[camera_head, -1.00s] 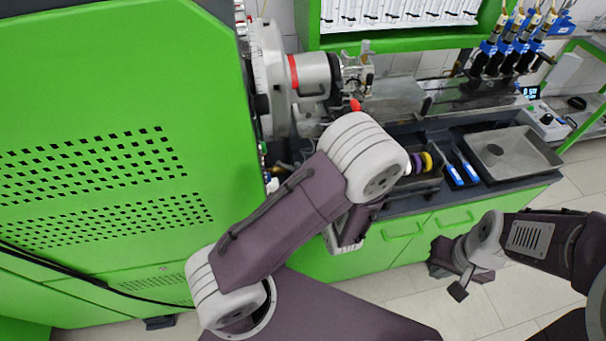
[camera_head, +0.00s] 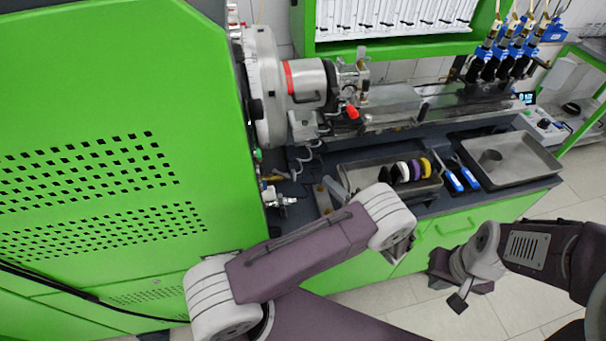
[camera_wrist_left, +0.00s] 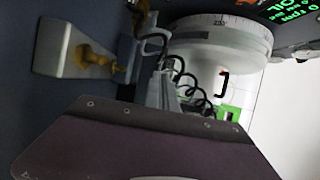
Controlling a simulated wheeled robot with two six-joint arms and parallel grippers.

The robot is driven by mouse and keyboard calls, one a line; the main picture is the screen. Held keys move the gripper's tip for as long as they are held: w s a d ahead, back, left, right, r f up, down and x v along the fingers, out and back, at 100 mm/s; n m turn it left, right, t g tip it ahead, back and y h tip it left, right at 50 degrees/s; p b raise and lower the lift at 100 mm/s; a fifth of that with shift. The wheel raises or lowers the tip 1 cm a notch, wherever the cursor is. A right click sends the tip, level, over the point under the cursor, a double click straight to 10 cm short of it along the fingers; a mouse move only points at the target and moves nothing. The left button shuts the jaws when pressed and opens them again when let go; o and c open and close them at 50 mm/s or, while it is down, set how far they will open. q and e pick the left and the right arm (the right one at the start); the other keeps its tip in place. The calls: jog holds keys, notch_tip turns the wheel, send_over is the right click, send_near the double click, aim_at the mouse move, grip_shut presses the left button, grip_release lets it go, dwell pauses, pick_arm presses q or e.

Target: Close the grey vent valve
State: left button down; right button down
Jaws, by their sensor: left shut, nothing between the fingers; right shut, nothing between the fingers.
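I cannot pick out the grey vent valve with certainty. Small metal fittings (camera_head: 283,200) stick out beside the green cabinet's right edge in the head view, too small to tell apart. My left gripper (camera_head: 334,186) is mostly hidden behind its own wrist, above the dark bench near the tray. In the left wrist view its narrow grey fingers (camera_wrist_left: 164,90) are together and empty, near a metal bracket with a brass knob (camera_wrist_left: 97,57). My right gripper (camera_head: 459,297) is shut and empty, low over the floor at the right.
A large green cabinet (camera_head: 90,90) fills the left. A tray with coloured rings (camera_head: 347,172), blue-handled tools (camera_head: 462,178) and a metal tray (camera_head: 508,160) lie to the right.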

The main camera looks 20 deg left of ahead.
pick_arm(q)
jog(key=shift+w+a+r, duration=0.1)
jog(key=shift+a, duration=0.15)
jog(key=w+a+p, duration=0.1)
jog(key=a+p, duration=0.3)
jog(key=a, duration=0.5)
jog(key=shift+s+d, duration=0.1)
